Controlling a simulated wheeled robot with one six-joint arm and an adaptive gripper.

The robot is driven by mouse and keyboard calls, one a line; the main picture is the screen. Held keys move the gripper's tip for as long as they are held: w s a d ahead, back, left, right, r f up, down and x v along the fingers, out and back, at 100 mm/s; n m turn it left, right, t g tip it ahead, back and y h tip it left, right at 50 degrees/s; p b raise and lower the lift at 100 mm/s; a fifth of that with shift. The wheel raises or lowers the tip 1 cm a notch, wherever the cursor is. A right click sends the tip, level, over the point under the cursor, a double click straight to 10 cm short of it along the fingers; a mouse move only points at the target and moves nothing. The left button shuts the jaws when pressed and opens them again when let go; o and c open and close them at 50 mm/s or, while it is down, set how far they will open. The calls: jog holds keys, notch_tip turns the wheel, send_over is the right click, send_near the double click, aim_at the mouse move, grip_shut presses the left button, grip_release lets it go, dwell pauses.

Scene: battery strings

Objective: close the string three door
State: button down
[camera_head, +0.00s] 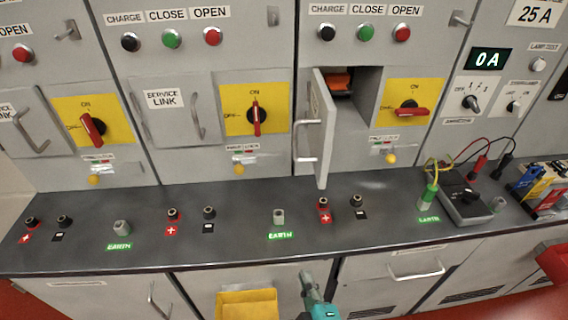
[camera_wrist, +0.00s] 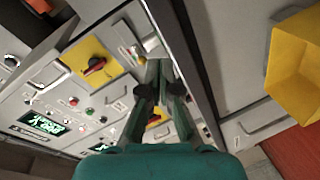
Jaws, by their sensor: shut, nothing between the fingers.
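The open door (camera_head: 322,130) is on the third cabinet from the left in the head view. It stands swung out toward me from the left side of its compartment, with its handle (camera_head: 306,145) on its left face. An orange part (camera_head: 341,82) shows inside the dark compartment. No string number is readable. My gripper (camera_head: 308,278) is low in front of the counter, below and apart from the door. In the wrist view, my gripper's fingers (camera_wrist: 160,68) are together and empty. I cannot clearly make out the door in that view.
The dark counter (camera_head: 245,195) carries terminals, EARTH posts and, at right, a grey tester (camera_head: 465,205) with leads. Beside the open door are a yellow switch plate (camera_head: 425,92) and a yellow knob (camera_head: 390,159). A yellow bin (camera_head: 247,305) is below the counter, left of my gripper.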

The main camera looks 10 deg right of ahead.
jog(key=w+a+r+h, duration=0.2)
jog(key=w+a+r, duration=0.15)
jog(key=r, duration=0.45)
jog(key=w+a+r+h, duration=0.2)
jog(key=w+r+h, duration=0.15)
jog(key=r, duration=0.45)
jog(key=w+a+r+h, duration=0.25)
jog(key=w+r, duration=0.25)
jog(key=r, duration=0.3)
jog(key=w+d+y, duration=0.1)
jog(key=w+d, duration=0.5)
jog(key=d, duration=0.1)
jog(key=shift+t, duration=0.4)
jog(key=shift+d+f+n, duration=0.1)
jog(key=shift+n, duration=0.2)
